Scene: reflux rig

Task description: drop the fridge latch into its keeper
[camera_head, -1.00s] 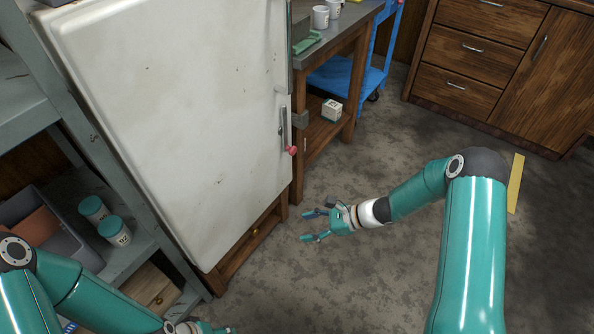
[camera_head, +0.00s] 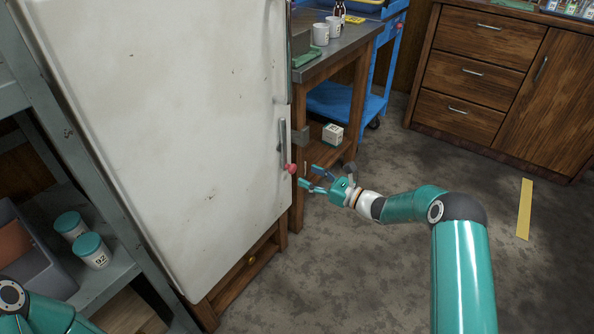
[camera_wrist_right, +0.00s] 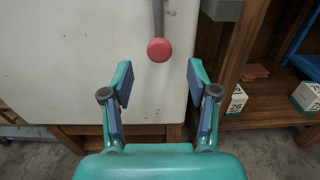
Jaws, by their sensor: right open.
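The fridge (camera_head: 170,100) is a worn white door on the left of the head view. Its latch is a grey bar (camera_head: 283,140) on the door's right edge, hanging down and ending in a red knob (camera_head: 290,168). In the right wrist view the red knob (camera_wrist_right: 160,49) is ahead of the jaws, centred between them and apart from them. My right gripper (camera_head: 308,177) is open and empty, just right of and below the knob. My left gripper is out of view.
A wooden bench (camera_head: 350,55) with mugs stands right of the fridge, a white box (camera_head: 332,134) on its lower shelf. A grey shelf rack (camera_head: 75,150) with teal-lidded jars is at left. Bare floor (camera_head: 400,165) lies right of the fridge.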

